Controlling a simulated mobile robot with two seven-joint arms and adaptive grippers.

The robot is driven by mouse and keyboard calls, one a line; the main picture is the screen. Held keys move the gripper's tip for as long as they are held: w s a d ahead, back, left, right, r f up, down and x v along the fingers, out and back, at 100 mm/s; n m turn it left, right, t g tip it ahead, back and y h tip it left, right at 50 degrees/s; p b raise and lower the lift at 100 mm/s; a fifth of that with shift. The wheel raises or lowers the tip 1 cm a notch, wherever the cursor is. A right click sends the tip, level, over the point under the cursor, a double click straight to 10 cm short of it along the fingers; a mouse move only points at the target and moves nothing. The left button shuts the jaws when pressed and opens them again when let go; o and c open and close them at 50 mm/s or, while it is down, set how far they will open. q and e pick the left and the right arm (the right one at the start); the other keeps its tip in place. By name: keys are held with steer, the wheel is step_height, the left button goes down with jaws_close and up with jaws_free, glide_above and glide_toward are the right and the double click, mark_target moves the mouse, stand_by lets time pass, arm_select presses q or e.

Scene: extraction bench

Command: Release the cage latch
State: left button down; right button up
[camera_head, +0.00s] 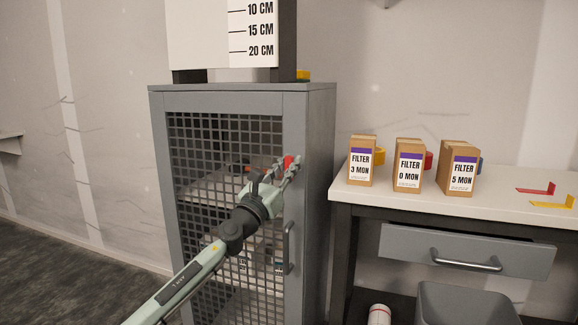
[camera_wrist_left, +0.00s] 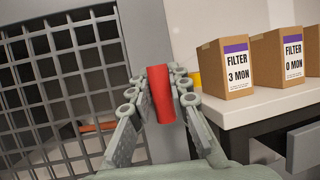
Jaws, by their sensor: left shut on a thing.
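The grey cage cabinet (camera_head: 318,150) stands at the centre of the head view, its mesh door (camera_head: 225,125) closed. A red latch handle (camera_head: 288,161) sits at the door's right side, at the upper part of the frame. My left gripper (camera_head: 284,170) is at the latch, shut on it. In the left wrist view the red latch (camera_wrist_left: 160,95) stands upright between the two fingers of the gripper (camera_wrist_left: 165,100). The fingers cover part of its sides. A grey door handle (camera_head: 288,248) is below the gripper. My right gripper is in neither view.
A white-topped bench (camera_head: 400,200) stands close on the right, with three filter boxes (camera_head: 361,160) and red and yellow brackets on it. A grey bin (camera_head: 465,305) is below. Shelves with items show behind the mesh. Floor at left is clear.

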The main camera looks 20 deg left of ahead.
arm_select(q)
steer(key=shift+n, duration=0.5)
steer(key=n+y, duration=0.1)
steer(key=n, duration=0.2)
steer(key=shift+a+f+t+y+b, duration=0.1)
steer(key=shift+a+t+y+b, duration=0.05)
steer(key=shift+t+y+b, duration=0.2)
steer(key=n+y, duration=0.1)
steer(key=n, duration=0.1)
steer(key=n+y, duration=0.2)
steer(key=shift+a+b, duration=0.2)
steer(key=shift+b, duration=0.2)
steer(key=n+y, duration=0.2)
steer(key=n, duration=0.2)
steer(key=shift+a+f, duration=0.15)
steer(key=n+g+y, duration=0.1)
steer(key=n, duration=0.3)
steer(key=f+n+g+y, duration=0.1)
steer(key=n+y, duration=0.1)
steer(key=n, duration=0.3)
steer(key=n+g+y+p, duration=0.1)
steer(key=n+g+y, duration=0.1)
steer(key=n, duration=0.2)
steer(key=shift+a+f+n+y, duration=0.15)
steer(key=shift+a+n+y, duration=0.1)
steer(key=shift+a+n, duration=0.15)
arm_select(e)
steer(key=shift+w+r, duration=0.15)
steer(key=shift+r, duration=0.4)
